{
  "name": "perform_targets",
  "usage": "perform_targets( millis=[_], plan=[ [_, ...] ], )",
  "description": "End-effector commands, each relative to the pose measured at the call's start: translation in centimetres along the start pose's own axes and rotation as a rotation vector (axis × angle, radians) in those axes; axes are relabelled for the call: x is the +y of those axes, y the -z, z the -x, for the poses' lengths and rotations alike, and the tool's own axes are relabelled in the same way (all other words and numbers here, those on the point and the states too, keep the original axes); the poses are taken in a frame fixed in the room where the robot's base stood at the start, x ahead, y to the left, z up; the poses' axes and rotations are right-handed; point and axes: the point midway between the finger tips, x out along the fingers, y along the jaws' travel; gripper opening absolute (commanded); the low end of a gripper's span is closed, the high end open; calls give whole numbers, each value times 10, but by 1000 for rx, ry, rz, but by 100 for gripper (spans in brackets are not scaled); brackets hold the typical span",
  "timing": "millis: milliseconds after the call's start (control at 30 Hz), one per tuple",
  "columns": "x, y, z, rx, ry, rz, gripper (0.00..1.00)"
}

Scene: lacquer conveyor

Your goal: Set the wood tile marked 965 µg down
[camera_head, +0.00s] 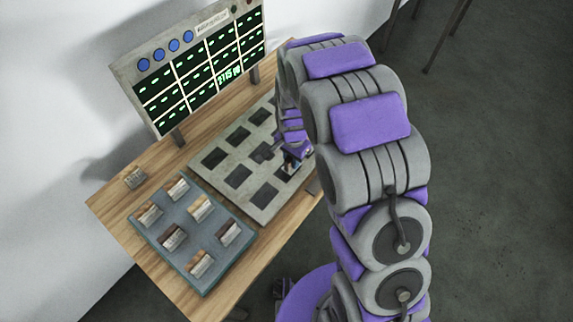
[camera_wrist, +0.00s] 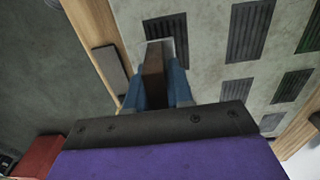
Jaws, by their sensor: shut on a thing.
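My gripper (camera_head: 291,163) is low over the right side of the grey slotted plate (camera_head: 233,210), partly hidden by my arm. In the wrist view, its blue fingers (camera_wrist: 156,92) are shut on a brown wood tile (camera_wrist: 154,66) with a pale edge. The held tile stands on edge between the fingers, in front of a dark recess (camera_wrist: 167,26) of the plate. I cannot tell whether it touches the plate. No marking on it can be read.
A blue-grey tray (camera_head: 208,261) at the front left holds several upright tiles. A loose tile (camera_head: 133,177) lies on the wooden table (camera_head: 112,206) at its left end. A display board (camera_head: 196,66) with green readouts stands along the back. The plate has several other dark recesses.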

Motion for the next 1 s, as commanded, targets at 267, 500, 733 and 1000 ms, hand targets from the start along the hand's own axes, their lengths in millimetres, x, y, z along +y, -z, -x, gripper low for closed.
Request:
perform_targets(
  millis=[267, 500, 733, 1000],
  plan=[
    [-17, -8, -12, 2, -9, 1, 0],
    [-16, -6, -39, 3, -6, 0, 0],
    [-14, -4, -37, 0, -3, 0, 0],
    [-16, -6, -38, 3, -6, 1, 43]
  ],
)
